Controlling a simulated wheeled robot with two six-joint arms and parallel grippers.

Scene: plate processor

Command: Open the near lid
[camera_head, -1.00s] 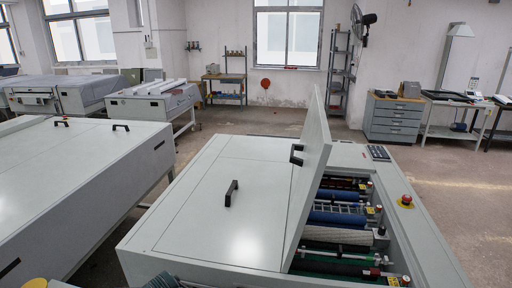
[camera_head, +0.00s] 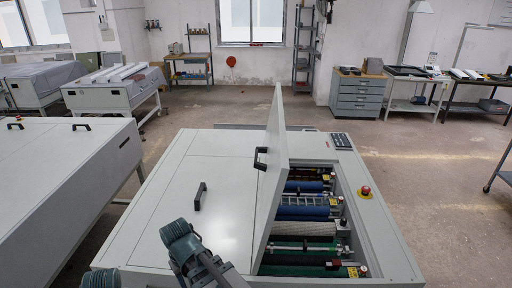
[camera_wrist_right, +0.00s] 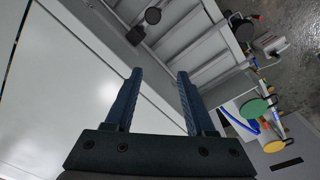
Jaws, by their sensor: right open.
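The grey plate processor (camera_head: 140,245) stands in front of me. One lid (camera_head: 270,185) stands raised, nearly upright, with a black handle (camera_head: 261,158) on its left face. A flat, closed panel (camera_head: 165,215) to its left carries another black handle (camera_head: 200,196). Right of the raised lid, the open bay shows blue and other rollers (camera_head: 303,211). A blue-grey part of my arm rises at the bottom of the head view, left of the raised lid; no gripper fingers show there. In the right wrist view my right gripper (camera_wrist_right: 160,80) is open and empty. My left gripper is not visible.
A red emergency button (camera_head: 365,191) and a keypad (camera_head: 341,141) sit on the processor's right side. Another grey machine (camera_head: 60,190) stands close on the left. Open floor (camera_head: 440,200) lies to the right. Workbenches and a drawer cabinet (camera_head: 359,95) are at the back.

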